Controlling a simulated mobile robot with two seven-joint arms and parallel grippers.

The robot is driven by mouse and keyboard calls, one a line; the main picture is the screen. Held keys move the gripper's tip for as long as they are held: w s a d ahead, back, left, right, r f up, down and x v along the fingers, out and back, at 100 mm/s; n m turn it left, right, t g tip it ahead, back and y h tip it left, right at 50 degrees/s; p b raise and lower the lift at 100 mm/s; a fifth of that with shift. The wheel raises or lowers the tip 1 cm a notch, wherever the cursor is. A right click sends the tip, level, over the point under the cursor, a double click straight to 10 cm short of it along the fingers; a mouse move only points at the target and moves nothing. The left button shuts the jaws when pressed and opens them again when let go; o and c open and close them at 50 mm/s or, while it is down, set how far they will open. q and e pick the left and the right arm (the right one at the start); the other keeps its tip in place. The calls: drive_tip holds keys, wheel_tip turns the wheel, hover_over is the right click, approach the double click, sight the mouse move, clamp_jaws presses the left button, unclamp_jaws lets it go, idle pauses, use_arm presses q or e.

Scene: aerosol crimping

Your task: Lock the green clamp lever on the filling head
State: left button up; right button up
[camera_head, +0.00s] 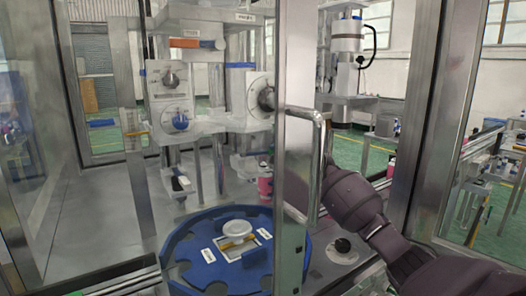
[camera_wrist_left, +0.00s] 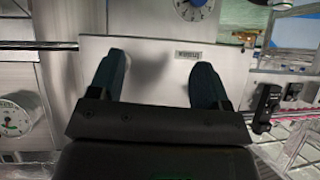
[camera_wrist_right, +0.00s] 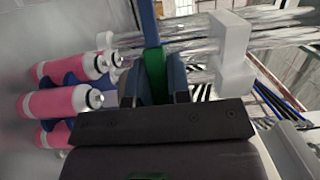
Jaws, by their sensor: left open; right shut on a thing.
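The green clamp lever (camera_wrist_right: 155,68) shows in the right wrist view between the fingers of my right gripper (camera_wrist_right: 157,84), which is shut on it. A blue piece (camera_wrist_right: 149,24) adjoins its upper end. In the head view my right arm (camera_head: 354,203) reaches in from the right, and its fingers are hidden behind the door post. The white filling machine (camera_head: 170,103) stands behind the glass; I cannot make out the lever there. My left gripper (camera_wrist_left: 156,75) is open and empty, with its fingers before a pale labelled panel (camera_wrist_left: 150,50) in the left wrist view.
A blue indexing wheel (camera_head: 190,230) lies below the machine. Several pink cans (camera_wrist_right: 58,103) stand left of my right gripper, close to it. The steel door post (camera_head: 294,120) and door handle (camera_head: 321,140) stand beside my right arm. A white block (camera_wrist_right: 231,75) is right of the lever.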

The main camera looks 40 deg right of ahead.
idle(0.5)
use_arm(q)
drive_tip(key=r+p, duration=0.1)
drive_tip(key=w+r+p, duration=0.1)
drive_tip(key=r, duration=0.1)
drive_tip(key=shift+r, duration=0.15)
use_arm(e)
drive_tip(key=shift+s+a, duration=0.35)
drive_tip(key=shift+s, duration=0.25)
drive_tip(key=shift+s+a, duration=0.3)
drive_tip(key=shift+s, duration=0.3)
